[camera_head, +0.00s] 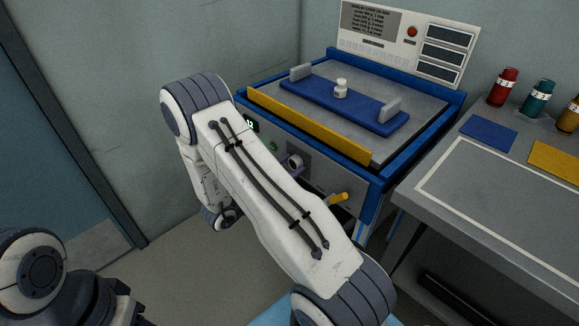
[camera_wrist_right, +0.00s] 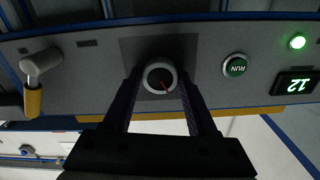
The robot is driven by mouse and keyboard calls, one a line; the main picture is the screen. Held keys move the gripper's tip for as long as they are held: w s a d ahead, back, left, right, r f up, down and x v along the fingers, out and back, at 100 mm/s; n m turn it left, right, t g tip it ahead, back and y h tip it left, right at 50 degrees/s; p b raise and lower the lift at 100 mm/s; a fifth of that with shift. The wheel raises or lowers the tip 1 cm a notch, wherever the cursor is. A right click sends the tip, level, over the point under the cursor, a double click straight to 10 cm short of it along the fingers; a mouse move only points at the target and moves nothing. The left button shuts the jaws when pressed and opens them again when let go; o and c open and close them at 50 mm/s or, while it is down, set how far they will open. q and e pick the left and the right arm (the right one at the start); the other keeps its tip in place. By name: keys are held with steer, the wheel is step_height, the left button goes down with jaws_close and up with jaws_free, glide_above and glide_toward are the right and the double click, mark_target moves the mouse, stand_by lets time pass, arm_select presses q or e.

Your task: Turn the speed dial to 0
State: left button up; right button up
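The dial also shows in the head view (camera_head: 296,161) on the machine's front. My right gripper (camera_wrist_right: 160,82) is open, with one black finger on each side of the dial. I cannot tell whether the fingers touch it. In the head view my right arm hides most of this gripper. My left arm shows at the lower left, but its fingers do not show.
A lever with a yellow grip (camera_head: 338,198) juts from the front. A grey bench (camera_head: 500,205) with coloured jars stands at right.

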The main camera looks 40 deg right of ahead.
jaws_close()
steer(key=shift+r+n+p, duration=0.2)
steer(key=shift+n+p, duration=0.7)
steer(key=shift+p, duration=0.3)
steer(key=n+p, duration=0.2)
steer(key=shift+n, duration=0.3)
steer(key=n+p, duration=0.2)
steer(key=n, duration=0.1)
steer(key=shift+p, duration=0.35)
steer(key=shift+f+n+p, duration=0.2)
steer(key=shift+n+p, duration=0.4)
steer(key=shift+n, duration=0.6)
steer(key=o, duration=0.6)
jaws_free()
